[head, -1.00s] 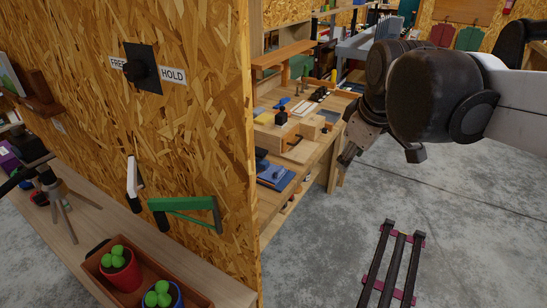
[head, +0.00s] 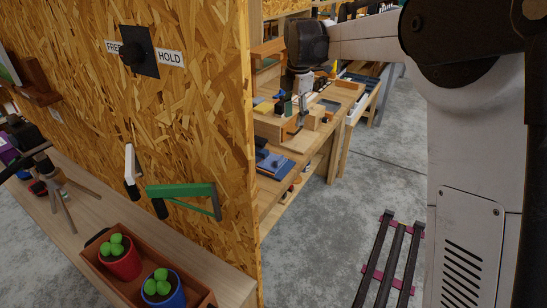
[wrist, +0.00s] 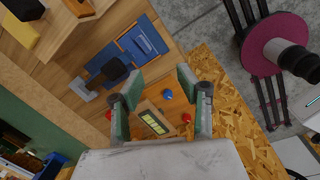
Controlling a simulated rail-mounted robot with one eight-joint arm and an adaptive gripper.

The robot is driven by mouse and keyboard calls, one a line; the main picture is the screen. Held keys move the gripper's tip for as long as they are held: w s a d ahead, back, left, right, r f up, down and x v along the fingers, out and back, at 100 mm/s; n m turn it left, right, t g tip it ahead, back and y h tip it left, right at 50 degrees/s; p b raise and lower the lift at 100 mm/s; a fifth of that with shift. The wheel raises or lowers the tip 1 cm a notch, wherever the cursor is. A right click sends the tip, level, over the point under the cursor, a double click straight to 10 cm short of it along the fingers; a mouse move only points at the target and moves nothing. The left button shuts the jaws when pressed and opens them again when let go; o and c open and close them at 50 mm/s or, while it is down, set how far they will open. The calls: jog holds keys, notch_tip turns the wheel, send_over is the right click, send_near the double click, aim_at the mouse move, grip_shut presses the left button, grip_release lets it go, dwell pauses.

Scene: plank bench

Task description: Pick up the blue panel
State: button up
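The blue panel (head: 275,164) lies flat near the front edge of the plank bench in the head view. In the wrist view the blue panel (wrist: 142,42) is above the fingers, toward the top of the picture, with a lighter blue rectangle on it. A dark block with a grey plate (wrist: 104,78) lies at its left end, partly over it. My gripper (wrist: 157,88) is open and empty, its two green-padded fingers apart. In the head view my gripper (head: 296,110) hangs above the bench, behind the panel and apart from it.
A wooden box with a yellow display (wrist: 154,122) and red and blue knobs shows between the fingers. Wooden blocks (head: 293,137) stand behind the panel. A chipboard wall (head: 205,110) rises left of the bench. The concrete floor (head: 330,225) in front is partly clear.

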jog(key=w+a+f+n+g, duration=0.1)
jog(key=w+a+f+n, duration=0.35)
jog(key=w+f, duration=0.2)
send_over(279, 158)
jog(key=shift+n, duration=0.25)
jog(key=f, duration=0.6)
jog(key=w+f, duration=0.1)
jog(key=f, duration=0.2)
jog(key=shift+s+f, duration=0.2)
jog(key=shift+f, duration=1.2)
jog(key=shift+s+f, duration=0.15)
jog(key=shift+f, duration=1.25)
grip_shut()
